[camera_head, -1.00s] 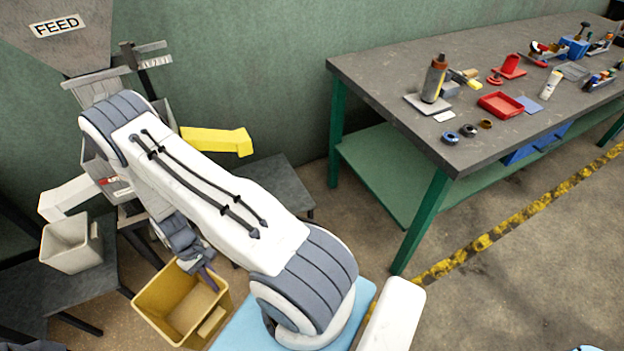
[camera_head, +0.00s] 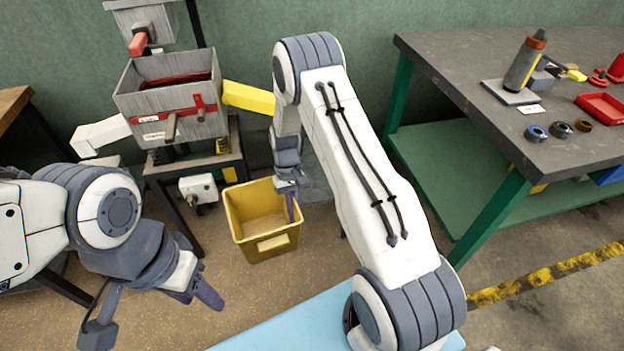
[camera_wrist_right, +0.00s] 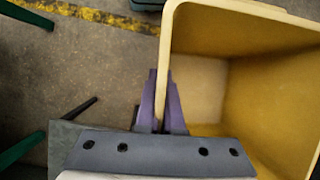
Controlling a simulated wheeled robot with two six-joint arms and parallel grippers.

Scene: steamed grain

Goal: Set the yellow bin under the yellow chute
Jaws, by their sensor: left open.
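The yellow bin (camera_head: 273,243) is an open-topped box held by my right gripper (camera_head: 291,207) in the head view. In the right wrist view, my right gripper's purple fingers (camera_wrist_right: 160,105) straddle and close on one wall of the bin (camera_wrist_right: 240,30). The yellow chute (camera_head: 248,97) sticks out of the right side of the grey hopper machine (camera_head: 170,97). The bin is lower in the picture than the chute and in front of it; whether it touches the floor I cannot tell. My left gripper (camera_head: 194,293) is open and empty at the lower left.
A white chute (camera_head: 100,135) leaves the machine's left side. A dark low stand (camera_head: 318,178) is partly hidden behind my right arm. A workbench (camera_head: 450,75) with tools and a red tray (camera_head: 603,107) stands at the right.

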